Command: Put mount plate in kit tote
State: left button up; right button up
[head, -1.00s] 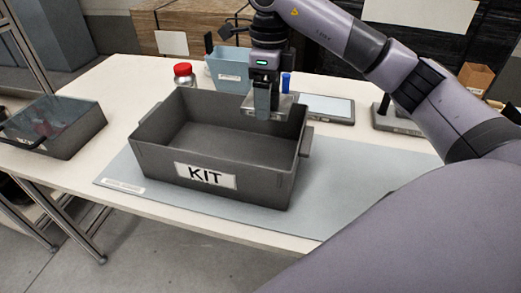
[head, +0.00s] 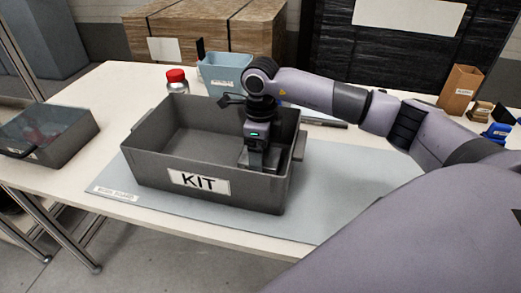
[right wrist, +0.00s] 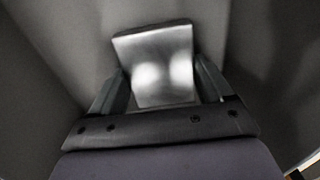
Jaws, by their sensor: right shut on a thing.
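The kit tote (head: 150,163) is a dark grey open box with a KIT label, standing on a grey-blue mat on the table. My right gripper (head: 258,163) reaches down inside the tote's right part, with its fingers below the rim. In the right wrist view the mount plate (right wrist: 157,65), a shiny metal plate, sits between the fingers of my right gripper (right wrist: 163,88), which is shut on it. Dark tote walls surround it there. Whether the plate touches the tote floor cannot be told. My left gripper is not in view.
A blue bin (head: 225,75) and a red-capped jar (head: 176,82) stand behind the tote. A grey lidded box (head: 50,135) is at the left. A brown carton (head: 461,88) and small items are at the back right. The mat (head: 345,185) is clear right of the tote.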

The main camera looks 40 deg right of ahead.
jog(key=shift+r, duration=0.15)
jog(key=shift+f, duration=0.2)
jog(key=o, duration=1.4)
jog(key=shift+r, duration=0.25)
notch_tip(320, 180, up, 12)
jog(key=shift+f, duration=0.1)
